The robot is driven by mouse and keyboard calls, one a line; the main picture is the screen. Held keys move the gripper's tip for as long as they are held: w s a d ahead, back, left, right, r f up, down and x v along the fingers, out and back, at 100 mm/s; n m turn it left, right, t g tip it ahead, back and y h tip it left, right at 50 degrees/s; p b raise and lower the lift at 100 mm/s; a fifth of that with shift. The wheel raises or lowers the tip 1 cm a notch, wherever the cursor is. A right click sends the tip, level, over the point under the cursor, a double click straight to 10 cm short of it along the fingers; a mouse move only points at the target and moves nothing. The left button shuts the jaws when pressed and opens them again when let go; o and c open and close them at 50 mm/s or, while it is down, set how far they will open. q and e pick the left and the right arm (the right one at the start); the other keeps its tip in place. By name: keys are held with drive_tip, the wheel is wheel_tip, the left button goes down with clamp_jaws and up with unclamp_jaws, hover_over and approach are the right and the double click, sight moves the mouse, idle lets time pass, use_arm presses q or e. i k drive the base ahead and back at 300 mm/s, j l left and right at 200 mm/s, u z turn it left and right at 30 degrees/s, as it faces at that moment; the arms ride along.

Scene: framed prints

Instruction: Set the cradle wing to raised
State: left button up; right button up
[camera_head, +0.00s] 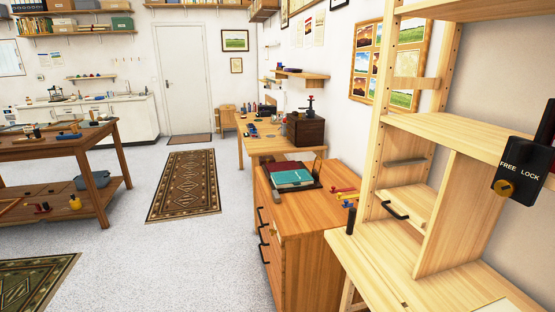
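No part that I can clearly name as a cradle wing shows. A dark low stand (312,186) with a short upright at its right lies on the wooden drawer chest (300,225); I cannot tell whether it is the cradle. A teal book (291,178) and a maroon book (285,166) lie on or by it and hide part of it. Neither of my grippers is in view.
A pale wooden shelf unit (440,125) with a bench top (400,265) fills the right side. Red, yellow and blue small items (345,194) lie on the chest. A worktable (60,150) stands at left. The grey floor between is open, with a patterned rug (185,185).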

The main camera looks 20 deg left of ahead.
sight(286, 165)
drive_tip(key=i+j+z, duration=0.15)
drive_tip(key=i+j, duration=0.15)
drive_tip(key=i+j+z, duration=0.15)
drive_tip(key=j, duration=0.4)
drive_tip(key=i+j+z, duration=0.15)
drive_tip(key=i+j, duration=0.2)
drive_tip(key=i+j+z, duration=0.15)
drive_tip(key=j, duration=0.45)
drive_tip(key=i+j+z, duration=0.15)
drive_tip(key=i+j, duration=0.15)
drive_tip(key=j, duration=0.25)
drive_tip(key=i+j+z, duration=0.1)
drive_tip(key=j, duration=0.45)
drive_tip(key=i+j+z, duration=0.15)
drive_tip(key=j, duration=0.4)
drive_tip(key=i+j+z, duration=0.15)
drive_tip(key=j, duration=0.45)
